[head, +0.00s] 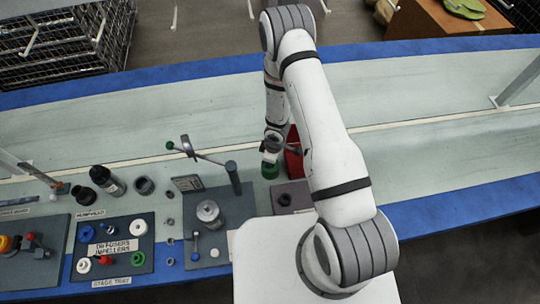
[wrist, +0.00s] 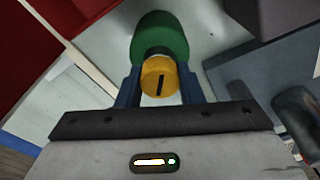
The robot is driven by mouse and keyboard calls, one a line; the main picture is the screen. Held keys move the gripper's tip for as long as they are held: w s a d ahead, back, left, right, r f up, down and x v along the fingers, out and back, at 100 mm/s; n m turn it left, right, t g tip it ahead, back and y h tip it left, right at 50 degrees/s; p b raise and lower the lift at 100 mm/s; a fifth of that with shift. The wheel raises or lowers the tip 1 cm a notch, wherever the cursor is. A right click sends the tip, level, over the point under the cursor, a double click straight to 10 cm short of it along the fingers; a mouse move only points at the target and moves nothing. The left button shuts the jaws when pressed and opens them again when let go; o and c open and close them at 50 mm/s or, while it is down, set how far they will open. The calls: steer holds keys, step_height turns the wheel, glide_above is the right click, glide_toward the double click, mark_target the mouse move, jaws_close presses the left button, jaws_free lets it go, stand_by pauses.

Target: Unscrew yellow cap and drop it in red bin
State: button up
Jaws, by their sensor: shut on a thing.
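The yellow cap (wrist: 158,78), with a dark slot in its face, sits between the blue fingers of my gripper (wrist: 159,86) in the wrist view. My gripper is shut on it. A green body (wrist: 160,36) with a dark neck lies just beyond the cap; I cannot tell whether cap and neck are still joined. In the head view my gripper (head: 271,148) points down over the green body (head: 270,170), and the cap is hidden. The red bin (head: 293,158) stands just right of it, partly behind my arm. Red surfaces (wrist: 30,45) fill the wrist view's upper left.
Left of my gripper are a grey board (head: 227,215) with an upright post (head: 233,178), and a labelled stage tray (head: 112,262) with several coloured rings. A dark grey block (head: 291,196) lies below the bin. The long pale bench (head: 420,135) is clear to the right.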

steer(key=shift+n, duration=0.4)
steer(key=shift+n, duration=1.7)
steer(key=o, duration=0.8)
